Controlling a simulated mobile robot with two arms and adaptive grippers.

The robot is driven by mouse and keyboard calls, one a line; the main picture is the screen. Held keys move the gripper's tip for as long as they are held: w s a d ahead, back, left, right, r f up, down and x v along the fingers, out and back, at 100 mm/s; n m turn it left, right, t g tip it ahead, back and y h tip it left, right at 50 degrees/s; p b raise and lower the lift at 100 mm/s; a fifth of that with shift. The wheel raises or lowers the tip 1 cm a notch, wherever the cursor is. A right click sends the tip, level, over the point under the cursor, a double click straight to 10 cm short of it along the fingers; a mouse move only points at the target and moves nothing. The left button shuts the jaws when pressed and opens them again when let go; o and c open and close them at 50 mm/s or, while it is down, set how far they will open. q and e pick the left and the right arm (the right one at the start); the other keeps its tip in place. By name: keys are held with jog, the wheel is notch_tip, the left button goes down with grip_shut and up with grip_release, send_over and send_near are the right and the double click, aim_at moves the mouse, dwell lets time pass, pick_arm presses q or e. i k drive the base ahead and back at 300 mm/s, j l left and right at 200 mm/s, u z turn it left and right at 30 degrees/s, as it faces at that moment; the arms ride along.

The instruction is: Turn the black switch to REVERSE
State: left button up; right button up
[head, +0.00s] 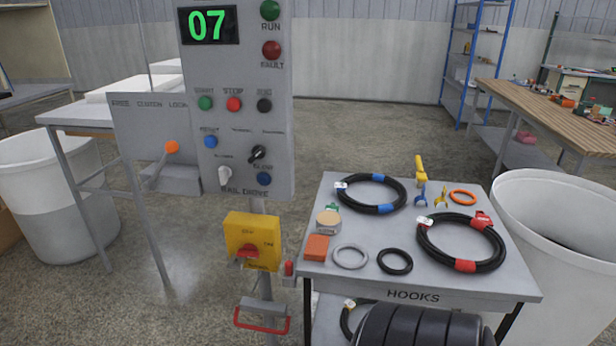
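The black switch (257,154) is on the lower right part of the grey control panel (222,75) in the head view. Its handle looks tilted, with the upper end toward the right. Small labels stand above it to the left and right, too blurred to read surely, so I cannot tell its setting. A white switch (224,176) sits lower left of it. A blue button (210,142) is at its left and a dark blue one (264,179) just below. Neither of my grippers shows in the head view.
A yellow box with a red handle (247,253) hangs below the panel, above a red-handled bracket (262,318). A grey table (470,281) marked HOOKS, with coiled hoses and rings, stands at right. White bins flank the scene. A ribbed black shape (420,325) shows at bottom.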

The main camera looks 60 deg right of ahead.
aim_at(259, 152)
jog(key=z, duration=1.6)
